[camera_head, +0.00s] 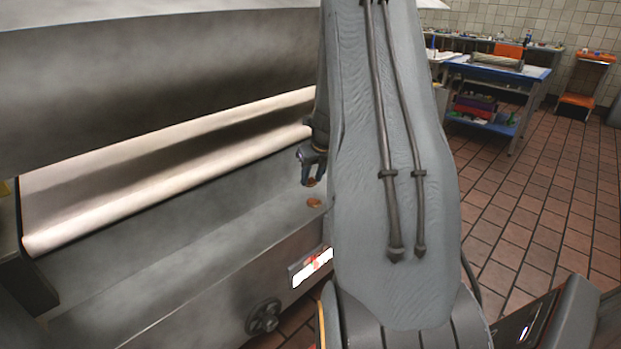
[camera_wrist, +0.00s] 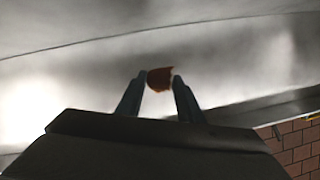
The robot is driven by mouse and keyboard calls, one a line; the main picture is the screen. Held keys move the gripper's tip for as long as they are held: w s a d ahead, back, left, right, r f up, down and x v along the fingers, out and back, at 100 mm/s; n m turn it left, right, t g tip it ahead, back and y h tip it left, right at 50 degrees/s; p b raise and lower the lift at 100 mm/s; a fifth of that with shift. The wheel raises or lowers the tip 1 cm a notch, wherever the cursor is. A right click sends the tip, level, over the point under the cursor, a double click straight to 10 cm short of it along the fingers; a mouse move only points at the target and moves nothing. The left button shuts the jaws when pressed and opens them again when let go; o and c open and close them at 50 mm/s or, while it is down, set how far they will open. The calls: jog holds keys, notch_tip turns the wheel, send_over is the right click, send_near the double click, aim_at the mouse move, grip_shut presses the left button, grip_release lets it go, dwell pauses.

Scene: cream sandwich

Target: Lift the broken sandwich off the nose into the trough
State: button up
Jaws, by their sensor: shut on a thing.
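My gripper (camera_head: 309,165) is at the right end of the grey metal machine, just left of my arm in the head view. In the wrist view my gripper (camera_wrist: 160,80) is shut on a small brown sandwich piece (camera_wrist: 160,78), held between its two fingertips. The held piece (camera_head: 311,182) also shows below the fingers in the head view. Another brown piece (camera_head: 314,203) lies on the grey metal surface just below it. The pale belt (camera_head: 130,190) ends in a rounded nose (camera_head: 150,197). The grey trough (camera_head: 170,250) runs along in front of it.
A large metal hood (camera_head: 150,80) overhangs the belt. A handwheel (camera_head: 263,316) and a red and white label (camera_head: 311,267) are on the machine's front. The tiled floor (camera_head: 540,210) between is clear.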

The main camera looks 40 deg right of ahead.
jog(key=shift+f+b, duration=0.95)
jog(key=shift+b, duration=0.05)
jog(key=o, duration=1.1)
jog(key=shift+c, duration=0.2)
jog(key=v, duration=0.7)
jog(key=shift+s+r+p, duration=0.2)
jog(key=shift+r+p, duration=0.1)
jog(key=shift+r, duration=0.1)
